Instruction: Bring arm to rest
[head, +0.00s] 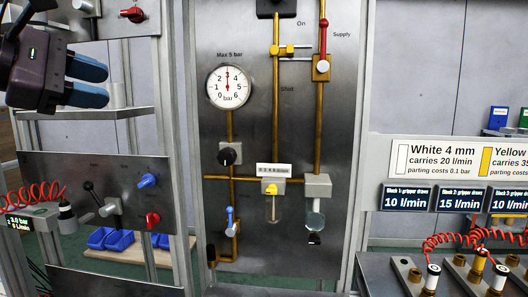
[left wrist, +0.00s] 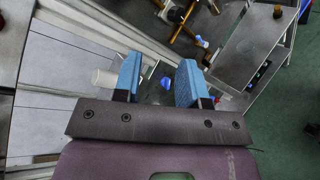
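My left gripper (head: 97,83) is at the upper left of the head view, raised in front of a metal frame with a shelf. Its two blue fingers point right and are apart. In the left wrist view the fingers (left wrist: 157,78) also stand apart with nothing held between them. My right gripper is in neither view.
A steel panel (head: 250,130) carries a gauge (head: 229,87) with its needle near 3, brass pipes and valves. A lower-left panel (head: 70,165) has blue and red knobs. At right are a flow sign (head: 460,160) and a bench (head: 385,270) with red coiled hoses.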

